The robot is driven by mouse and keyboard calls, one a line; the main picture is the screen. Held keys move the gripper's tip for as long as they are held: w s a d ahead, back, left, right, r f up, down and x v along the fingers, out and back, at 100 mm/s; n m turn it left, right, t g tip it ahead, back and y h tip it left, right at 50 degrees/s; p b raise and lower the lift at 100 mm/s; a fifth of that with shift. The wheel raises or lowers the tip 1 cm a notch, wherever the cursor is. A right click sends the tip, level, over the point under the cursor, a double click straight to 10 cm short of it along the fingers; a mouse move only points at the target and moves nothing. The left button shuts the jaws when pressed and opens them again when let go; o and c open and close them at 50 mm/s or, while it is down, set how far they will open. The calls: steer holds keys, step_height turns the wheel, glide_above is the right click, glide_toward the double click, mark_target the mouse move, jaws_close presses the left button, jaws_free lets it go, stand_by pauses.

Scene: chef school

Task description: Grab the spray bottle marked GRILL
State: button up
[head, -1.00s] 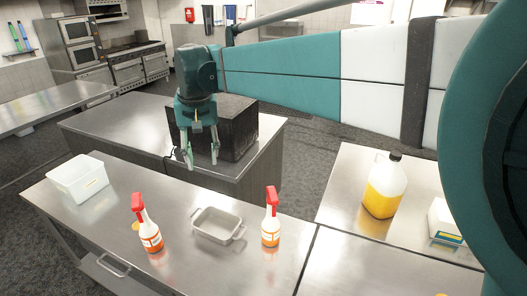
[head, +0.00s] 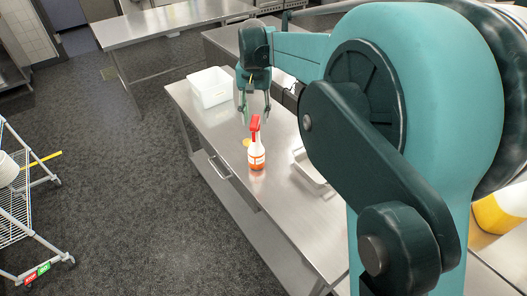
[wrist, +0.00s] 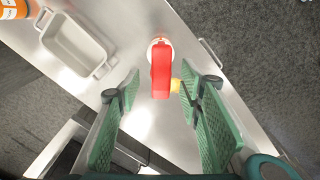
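A white spray bottle (head: 257,158) with a red trigger head and orange-red contents stands upright on the steel table (head: 218,135). Its label is too small to read. My gripper (head: 255,117) is open, with its fingers pointing down near the bottle's top. In the wrist view, my gripper's green fingers (wrist: 157,88) are spread, and the red head (wrist: 161,70) shows between and beyond their tips. I see no contact. Part of another orange-and-white item (wrist: 16,9), seemingly a second bottle, shows at the wrist view's upper left corner; my arm hides that area in the head view.
A white bin (head: 210,88) stands at the table's far left. A grey baking dish (wrist: 75,45) lies beside the bottle, partly hidden by my arm in the head view. A small yellow object (head: 247,142) sits next to the bottle. A wire cart (head: 15,205) stands at left.

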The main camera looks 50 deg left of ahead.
steer(key=shift+s+a+f, duration=0.1)
steer(key=shift+s+f, duration=0.05)
steer(key=shift+f, duration=0.2)
steer(key=shift+f, duration=0.2)
steer(key=shift+f, duration=1.15)
steer(key=shift+f, duration=0.15)
glide_above(256, 145)
steer(key=a, duration=0.1)
steer(key=shift+w+a+f+p, duration=0.1)
steer(key=shift+w+f+p, duration=0.15)
steer(key=shift+f, duration=1)
steer(key=shift+w+a+f+p, duration=0.1)
steer(key=shift+w+f, duration=0.1)
steer(key=shift+f, duration=1.05)
jaws_close()
